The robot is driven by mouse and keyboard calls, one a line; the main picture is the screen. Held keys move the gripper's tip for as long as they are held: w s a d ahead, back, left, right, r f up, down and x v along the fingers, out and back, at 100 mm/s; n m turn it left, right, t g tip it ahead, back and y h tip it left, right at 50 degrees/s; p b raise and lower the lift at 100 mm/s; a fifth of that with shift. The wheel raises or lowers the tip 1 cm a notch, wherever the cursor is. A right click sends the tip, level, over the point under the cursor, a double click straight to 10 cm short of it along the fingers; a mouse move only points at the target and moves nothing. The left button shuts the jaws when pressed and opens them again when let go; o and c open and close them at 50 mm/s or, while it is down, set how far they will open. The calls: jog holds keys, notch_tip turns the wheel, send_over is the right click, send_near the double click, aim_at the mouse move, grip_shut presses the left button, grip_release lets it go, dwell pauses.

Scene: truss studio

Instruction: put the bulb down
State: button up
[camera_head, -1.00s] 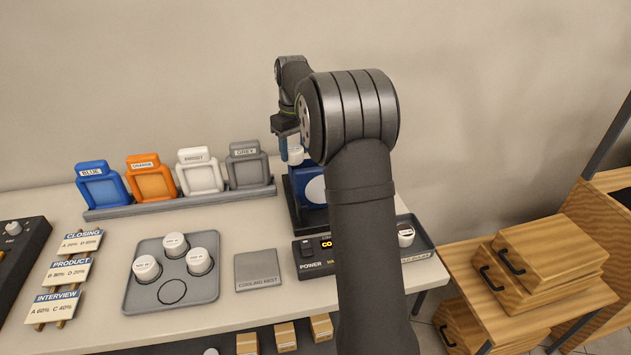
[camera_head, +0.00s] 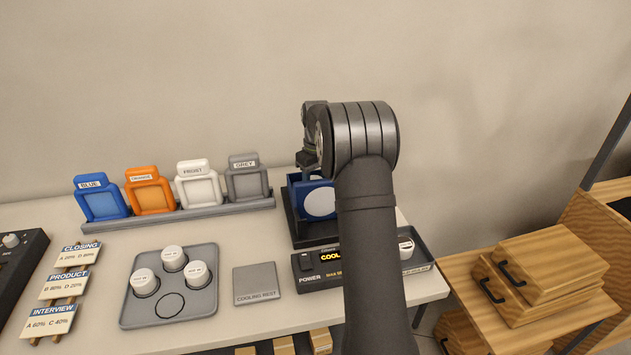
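My gripper (camera_head: 308,161) is at the upper middle, above the blue lamp fixture (camera_head: 320,204) on its black stand. My arm covers most of it, and whether its fingers are open or shut does not show. No bulb shows at the gripper now; one there could be hidden behind my arm. Three white bulbs (camera_head: 173,258) stand in the grey tray (camera_head: 131,313), whose front ringed place is empty. The grey cooling rest pad (camera_head: 257,281) is bare. Another white bulb (camera_head: 405,248) sits in a dark tray (camera_head: 417,262) at the right, partly behind my arm.
A power box (camera_head: 317,273) with a lit display partly reading "COOL" stands before the fixture. Blue, orange, frost and grey filter frames (camera_head: 147,191) stand in a rack (camera_head: 180,215) at the back. Label cards (camera_head: 62,287) are at left. Wooden cases (camera_head: 545,266) are at right.

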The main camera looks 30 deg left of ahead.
jog(key=shift+f, duration=0.25)
jog(key=shift+f, duration=0.15)
jog(key=o, duration=1)
notch_tip(320, 180, up, 12)
jog(key=shift+r, duration=0.25)
jog(key=shift+w, duration=0.1)
jog(key=shift+f, duration=4.4)
